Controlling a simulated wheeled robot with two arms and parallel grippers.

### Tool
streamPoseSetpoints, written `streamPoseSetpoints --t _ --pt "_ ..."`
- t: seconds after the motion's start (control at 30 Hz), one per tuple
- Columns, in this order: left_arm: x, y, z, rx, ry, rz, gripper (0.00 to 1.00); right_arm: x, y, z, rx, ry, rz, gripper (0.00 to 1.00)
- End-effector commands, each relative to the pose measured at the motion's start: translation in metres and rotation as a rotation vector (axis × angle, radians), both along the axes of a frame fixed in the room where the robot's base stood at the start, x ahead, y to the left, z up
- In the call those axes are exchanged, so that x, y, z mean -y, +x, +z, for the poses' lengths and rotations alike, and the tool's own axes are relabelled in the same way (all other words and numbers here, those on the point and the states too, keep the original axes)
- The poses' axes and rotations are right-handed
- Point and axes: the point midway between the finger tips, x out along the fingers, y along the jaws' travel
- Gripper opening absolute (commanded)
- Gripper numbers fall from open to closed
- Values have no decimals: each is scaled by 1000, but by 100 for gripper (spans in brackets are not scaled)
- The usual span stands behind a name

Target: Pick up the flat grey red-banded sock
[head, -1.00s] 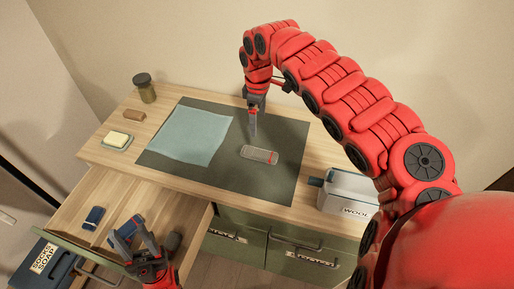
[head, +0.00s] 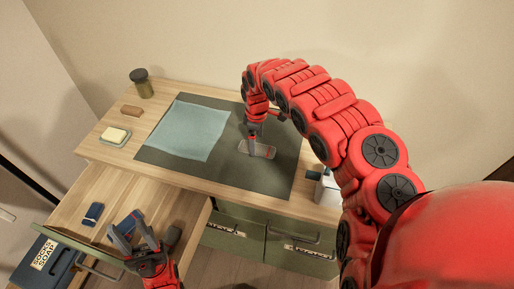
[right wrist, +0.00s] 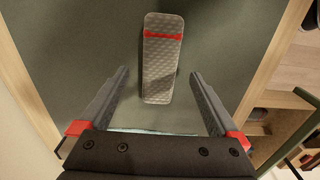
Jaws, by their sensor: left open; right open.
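The flat grey sock (head: 262,151) with a red band lies on the dark green mat (head: 225,174) on the dresser top. In the right wrist view the sock (right wrist: 161,62) lies lengthwise, its red band near the far end. My right gripper (head: 252,149) is open and hangs over the sock's left end in the head view. In the right wrist view its fingers (right wrist: 158,103) stand either side of the sock's near end, apart from it. My left gripper (head: 128,236) is open and empty over the open drawer.
A light blue cloth (head: 188,131) lies flat on the mat's left part. A soap dish (head: 115,137), a brown block (head: 131,110) and a dark jar (head: 142,84) stand at the left. The open drawer (head: 70,205) holds folded blue items (head: 93,213). A white box (head: 328,189) stands at the right, partly hidden by my arm.

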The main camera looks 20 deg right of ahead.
Motion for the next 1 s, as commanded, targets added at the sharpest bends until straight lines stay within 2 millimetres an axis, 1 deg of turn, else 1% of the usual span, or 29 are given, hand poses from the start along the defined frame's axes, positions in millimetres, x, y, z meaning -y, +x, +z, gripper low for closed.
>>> streamPoseSetpoints --t 0.03,0.1,0.2,0.33,0.53,0.57,0.7,0.97,1.0 --pt "0 0 7 0 0 0 50 0 -1 -3 -1 2 0 98" --pt "0 0 8 0 0 0 50 0 -1 -14 -3 2 1 98" --pt "0 0 10 0 0 0 50 1 -1 -23 -3 1 0 98" --pt "0 0 10 0 0 0 50 2 0 -28 0 -2 0 98" --pt "0 0 10 0 0 0 50 2 0 -29 0 -2 0 98" --pt "0 0 10 0 0 0 50 2 0 -29 0 -2 0 96" --pt "0 0 10 0 0 0 50 2 -1 -29 0 -2 0 70" --pt "0 0 10 0 0 0 50 2 -1 -29 -1 -2 0 24" --pt "0 0 10 0 0 0 50 2 -1 -29 -1 -2 0 16"
